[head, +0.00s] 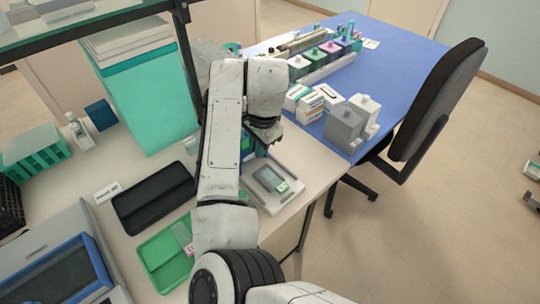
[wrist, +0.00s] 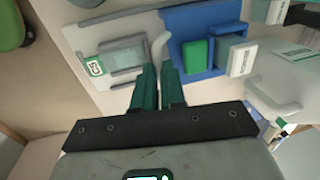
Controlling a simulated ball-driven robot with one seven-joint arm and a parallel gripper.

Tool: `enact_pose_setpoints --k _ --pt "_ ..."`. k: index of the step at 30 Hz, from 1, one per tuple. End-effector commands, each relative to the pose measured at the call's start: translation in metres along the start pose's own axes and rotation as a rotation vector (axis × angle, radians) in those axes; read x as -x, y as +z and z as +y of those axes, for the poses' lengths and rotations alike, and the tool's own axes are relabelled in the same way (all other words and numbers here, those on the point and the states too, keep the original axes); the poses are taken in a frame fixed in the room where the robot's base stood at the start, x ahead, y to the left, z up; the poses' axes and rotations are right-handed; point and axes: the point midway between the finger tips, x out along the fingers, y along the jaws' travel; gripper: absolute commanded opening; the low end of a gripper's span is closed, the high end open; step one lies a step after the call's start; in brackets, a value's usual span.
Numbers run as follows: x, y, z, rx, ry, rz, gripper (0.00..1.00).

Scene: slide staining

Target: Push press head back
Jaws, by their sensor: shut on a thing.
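A pale flat press (wrist: 135,28) fills the upper part of the wrist view. It carries a clear plate with a green-marked label (wrist: 95,68) at its left and a blue block with a green pad (wrist: 196,54) at its right. A short curved pale handle (wrist: 158,44) stands between them. My gripper (wrist: 158,70) has its two dark green fingers close together at the lower end of this handle, shut on it. In the head view the press (head: 268,186) lies on the near bench, and my gripper (head: 266,136) is over its far side; the fingertips are hidden.
A green tray (head: 160,262) and a black case (head: 152,196) lie left of my arm. White boxes (head: 304,102) and grey bottles (head: 345,125) stand on the blue table. A black chair (head: 435,100) is at the right. A blue-framed device (head: 55,265) sits at the lower left.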

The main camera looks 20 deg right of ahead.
Motion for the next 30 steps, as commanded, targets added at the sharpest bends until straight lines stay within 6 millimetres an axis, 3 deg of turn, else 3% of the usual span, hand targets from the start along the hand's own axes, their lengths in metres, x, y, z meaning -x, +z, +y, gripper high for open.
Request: enact_pose_setpoints --k 12,13,20,30 --pt "-0.0003 -0.0001 -0.0089 0.0 -0.009 0.002 0.0" --pt "-0.0002 0.0001 -0.0089 0.001 -0.009 0.001 0.13" --pt "-0.0005 0.0001 -0.0077 0.001 -0.005 0.001 0.35" --pt "0.0042 -0.0004 -0.007 0.0 -0.003 0.002 0.36"
